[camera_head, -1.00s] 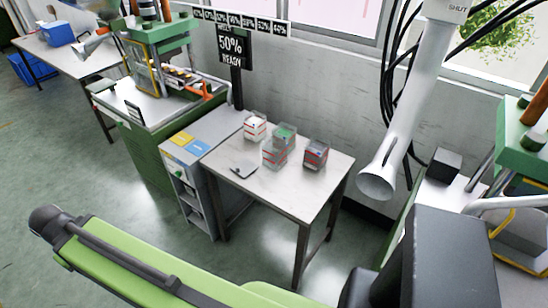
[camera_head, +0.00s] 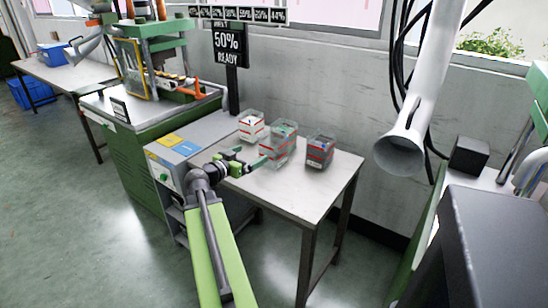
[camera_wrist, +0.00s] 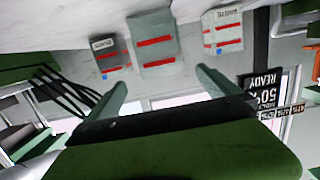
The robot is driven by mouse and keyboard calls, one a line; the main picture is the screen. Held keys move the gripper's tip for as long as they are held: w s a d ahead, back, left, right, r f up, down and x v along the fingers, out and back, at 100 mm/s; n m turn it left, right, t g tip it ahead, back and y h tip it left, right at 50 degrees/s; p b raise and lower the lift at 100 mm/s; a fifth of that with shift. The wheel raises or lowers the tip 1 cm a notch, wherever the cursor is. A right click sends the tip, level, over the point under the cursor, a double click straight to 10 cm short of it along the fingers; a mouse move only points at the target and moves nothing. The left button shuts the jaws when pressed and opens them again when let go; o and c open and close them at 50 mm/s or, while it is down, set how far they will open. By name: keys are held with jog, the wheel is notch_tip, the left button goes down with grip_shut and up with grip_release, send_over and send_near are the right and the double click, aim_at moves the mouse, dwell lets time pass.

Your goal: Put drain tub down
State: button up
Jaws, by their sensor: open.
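Clear tubs with red bands stand on the table (camera_head: 300,195): a left one (camera_head: 250,127), a middle one (camera_head: 279,145) and a right one (camera_head: 320,152). I cannot tell which is the drain tub; the labels are too small to read. My gripper (camera_head: 255,160) is over the table's left part, pointing at the middle tub. The wrist view is upside down. There my gripper (camera_wrist: 162,82) is open and empty, with the middle tub (camera_wrist: 153,45) beyond the gap between its fingers. The other tubs, (camera_wrist: 109,57) and (camera_wrist: 223,32), stand either side.
A grey cabinet (camera_head: 185,150) with yellow and blue patches adjoins the table's left side. A "50% READY" sign (camera_head: 228,42) stands behind it. A white duct (camera_head: 405,140) hangs to the right of the table. The table's front right is bare.

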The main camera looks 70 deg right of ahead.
aim_at(266, 147)
jog(key=b+x, duration=0.1)
jog(key=x, duration=0.8)
jog(key=shift+d+f, duration=0.1)
jog(key=shift+d, duration=0.15)
jog(key=shift+b+x, duration=0.4)
jog(key=shift+x, duration=2.45)
jog(key=shift+s, duration=0.1)
jog(key=c, duration=1.4)
notch_tip(266, 147, up, 19)
jog(key=p, duration=1.8)
jog(key=shift+f, duration=0.2)
jog(key=shift+c, duration=0.2)
